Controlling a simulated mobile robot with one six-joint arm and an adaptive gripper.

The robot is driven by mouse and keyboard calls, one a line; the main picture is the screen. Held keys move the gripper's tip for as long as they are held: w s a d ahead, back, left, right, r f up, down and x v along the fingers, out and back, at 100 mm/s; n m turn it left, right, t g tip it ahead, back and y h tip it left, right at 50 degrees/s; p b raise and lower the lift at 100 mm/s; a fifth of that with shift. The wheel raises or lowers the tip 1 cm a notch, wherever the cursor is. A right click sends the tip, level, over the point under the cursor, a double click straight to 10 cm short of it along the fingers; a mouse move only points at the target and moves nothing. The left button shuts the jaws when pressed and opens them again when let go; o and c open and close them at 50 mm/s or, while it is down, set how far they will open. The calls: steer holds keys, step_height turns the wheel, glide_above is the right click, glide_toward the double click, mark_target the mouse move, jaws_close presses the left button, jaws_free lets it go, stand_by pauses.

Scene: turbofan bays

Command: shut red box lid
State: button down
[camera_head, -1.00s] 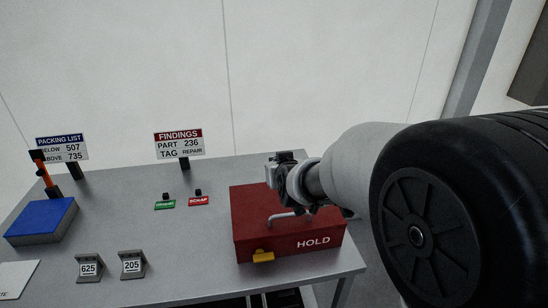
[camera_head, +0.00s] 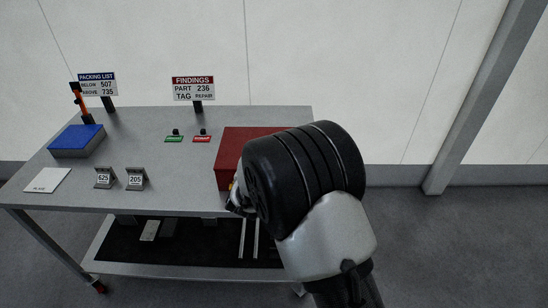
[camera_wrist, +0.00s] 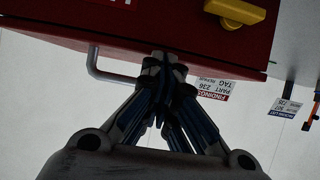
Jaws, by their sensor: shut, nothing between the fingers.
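The red box (camera_head: 240,143) stands at the right end of the grey table, its right part and front hidden behind my arm in the head view. Its visible top looks flat, with the lid down. In the wrist view, where the scene is upside down, the red box (camera_wrist: 190,35) fills the upper part, with a yellow latch (camera_wrist: 236,11) on its front and a grey bar handle (camera_wrist: 98,70) at its lid. My gripper (camera_wrist: 165,63) is shut and empty, its fingertips close by the lid beside the handle. Whether they touch the lid I cannot tell.
A findings sign (camera_head: 194,88), a green label (camera_head: 174,139) and a red scrap label (camera_head: 202,139) are left of the box. A blue box (camera_head: 77,140), a packing list sign (camera_head: 97,84) and two numbered stands (camera_head: 104,178) are further left. A lower shelf (camera_head: 170,240) runs beneath.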

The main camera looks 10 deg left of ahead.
steer(key=f, duration=0.1)
steer(key=f+b, duration=0.1)
steer(key=shift+s+a+f, duration=0.15)
steer(key=shift+a+f, duration=0.2)
steer(key=shift+a, duration=0.05)
